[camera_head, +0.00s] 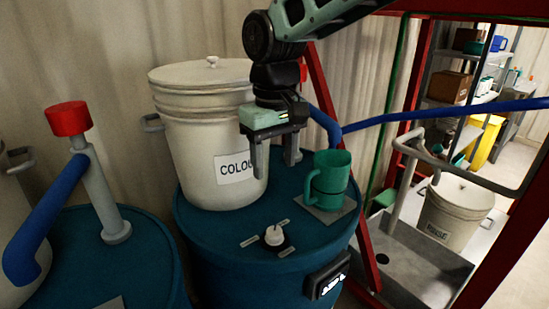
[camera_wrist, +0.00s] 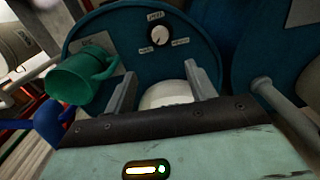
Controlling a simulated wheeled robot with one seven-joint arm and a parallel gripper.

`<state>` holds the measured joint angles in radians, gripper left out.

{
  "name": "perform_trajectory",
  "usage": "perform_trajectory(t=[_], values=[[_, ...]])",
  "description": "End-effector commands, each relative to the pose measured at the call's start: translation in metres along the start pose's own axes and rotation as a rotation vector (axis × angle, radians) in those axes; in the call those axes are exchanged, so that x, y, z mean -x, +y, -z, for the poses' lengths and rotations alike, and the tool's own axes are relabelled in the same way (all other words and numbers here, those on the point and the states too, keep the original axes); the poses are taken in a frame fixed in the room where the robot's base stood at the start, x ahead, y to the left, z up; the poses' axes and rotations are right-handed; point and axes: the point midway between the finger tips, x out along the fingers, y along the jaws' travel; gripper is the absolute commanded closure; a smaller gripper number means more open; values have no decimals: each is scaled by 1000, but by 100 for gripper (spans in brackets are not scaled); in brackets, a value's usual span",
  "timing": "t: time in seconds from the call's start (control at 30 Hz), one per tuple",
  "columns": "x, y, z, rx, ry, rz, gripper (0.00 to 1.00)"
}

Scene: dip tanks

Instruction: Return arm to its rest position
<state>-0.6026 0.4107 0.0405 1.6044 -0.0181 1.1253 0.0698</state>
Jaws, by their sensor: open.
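My gripper (camera_head: 275,160) hangs from the arm at the top centre of the head view, fingers pointing down. It is open and empty, above the blue drum top and in front of the white COLOUR bucket (camera_head: 205,135). In the wrist view my gripper's two fingers (camera_wrist: 160,85) stand apart with nothing gripped between them. A green mug (camera_head: 331,182) stands upright on a grey square pad on the drum, just right of my gripper and apart from it. The mug also shows at the left of the wrist view (camera_wrist: 80,75).
The blue drum (camera_head: 210,245) carries a white knob (camera_head: 273,235). A second drum with a red-capped pipe (camera_head: 69,118) stands left. A blue hose (camera_head: 440,115) runs right past the red frame (camera_head: 340,170). A RINSE bucket (camera_head: 452,212) stands by a grey basin (camera_head: 410,265).

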Motion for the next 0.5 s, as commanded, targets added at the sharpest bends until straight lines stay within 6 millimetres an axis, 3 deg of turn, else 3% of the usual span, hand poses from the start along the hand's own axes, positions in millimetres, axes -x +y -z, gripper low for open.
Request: perform_trajectory(t=[0.13, 0.23, 0.37, 0.5], values=[[-1, -2, -8, 3, -1, 7, 44], [-4, -8, -31, 16, 2, 28, 44], [-16, -21, -85, 43, 8, 62, 44], [-34, -33, -154, 71, 19, 77, 44]])
